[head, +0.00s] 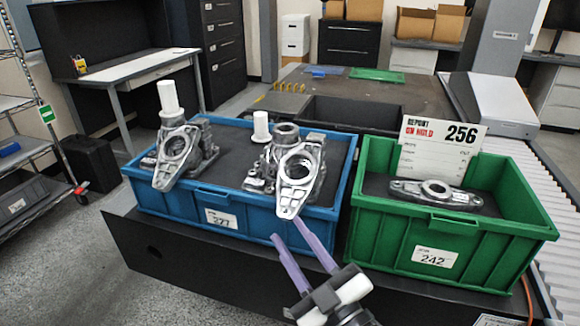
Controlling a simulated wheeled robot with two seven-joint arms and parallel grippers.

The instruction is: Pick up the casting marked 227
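A blue bin (160,205) holds two grey metal castings, one on the left (178,150) and one on the right (296,172). Its front label (221,218) seems to read 277, but the print is small. Both castings stand tilted, with their narrow ends over the bin's front rim. A third casting (436,193) lies flat in the green bin (400,232), whose label (434,257) reads 242. I cannot read a number on any casting. My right gripper (286,230) has purple fingers, open and empty, just below the right blue-bin casting's narrow end. My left gripper is not in view.
A white card (441,149) reading 256 and "on hold" stands in the green bin. White cylinders rise by the left (168,97) and right (261,124) blue-bin castings. A dark bench (350,88) is behind; a roller conveyor (525,155) is at right.

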